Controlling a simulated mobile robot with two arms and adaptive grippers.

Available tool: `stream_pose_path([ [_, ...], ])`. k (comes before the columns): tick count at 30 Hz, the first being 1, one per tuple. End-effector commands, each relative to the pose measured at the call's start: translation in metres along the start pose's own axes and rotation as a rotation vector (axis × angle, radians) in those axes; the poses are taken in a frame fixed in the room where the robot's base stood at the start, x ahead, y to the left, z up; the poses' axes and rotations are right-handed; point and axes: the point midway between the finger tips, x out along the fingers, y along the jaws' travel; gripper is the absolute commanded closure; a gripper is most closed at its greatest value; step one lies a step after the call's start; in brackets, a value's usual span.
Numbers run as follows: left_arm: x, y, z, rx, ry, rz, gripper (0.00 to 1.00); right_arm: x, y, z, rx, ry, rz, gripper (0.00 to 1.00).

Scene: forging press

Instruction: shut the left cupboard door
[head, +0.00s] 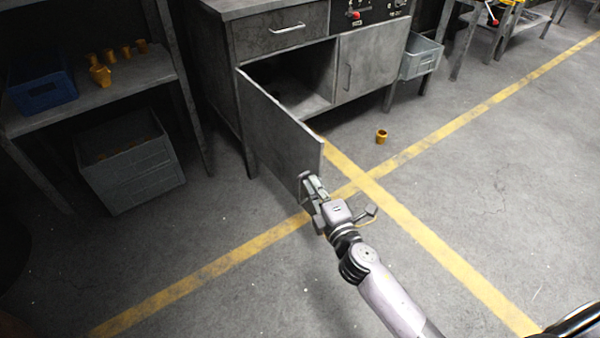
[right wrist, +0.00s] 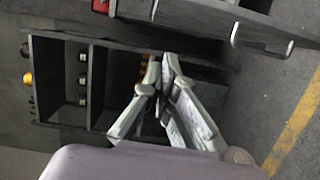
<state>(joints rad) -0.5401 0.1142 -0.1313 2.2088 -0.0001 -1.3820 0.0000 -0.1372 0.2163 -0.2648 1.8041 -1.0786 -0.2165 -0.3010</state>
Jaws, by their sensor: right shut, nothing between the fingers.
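The left cupboard door (head: 280,125) is a grey metal panel, hinged at the cabinet's left side and swung wide open. Its outer face and top edge show, and the dark compartment behind it is exposed. A bar handle (head: 303,186) is on the outer face near the free edge. My right gripper (head: 314,184) is at the door's lower free end, close to the handle; I cannot tell whether it touches. In the right wrist view its fingers (right wrist: 165,68) are together and empty, with a bar handle (right wrist: 235,34) to their upper right. My left gripper is out of view.
The right cupboard door (head: 370,60) and the drawer (head: 285,28) are shut. A brass part (head: 382,136) lies on the floor. A shelf rack with a blue bin (head: 42,92) and a grey crate (head: 130,165) stand left. Floor in front is clear.

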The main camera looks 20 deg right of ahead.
Motion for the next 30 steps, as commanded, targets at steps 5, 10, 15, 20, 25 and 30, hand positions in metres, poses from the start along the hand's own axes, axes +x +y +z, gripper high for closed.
stream_pose_path([
  [5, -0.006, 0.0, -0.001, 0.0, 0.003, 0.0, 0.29, 0.008, 0.013, -0.002, -0.028, 0.005, 0.033, 1.0],
  [10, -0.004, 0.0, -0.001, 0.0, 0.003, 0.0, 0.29, 0.035, 0.014, -0.002, -0.026, 0.003, 0.032, 1.0],
  [15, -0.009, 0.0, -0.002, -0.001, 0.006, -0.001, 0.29, 0.073, 0.014, -0.002, -0.024, 0.003, 0.032, 1.0],
  [20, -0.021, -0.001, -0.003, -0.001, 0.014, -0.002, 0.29, 0.105, 0.014, -0.002, -0.024, 0.004, 0.03, 1.0],
  [25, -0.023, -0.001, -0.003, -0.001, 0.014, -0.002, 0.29, 0.108, 0.015, 0.025, -0.025, 0.002, 0.028, 1.0],
  [30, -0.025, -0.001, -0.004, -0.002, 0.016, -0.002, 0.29, 0.11, 0.014, 0.035, -0.024, 0.004, 0.027, 1.0],
])
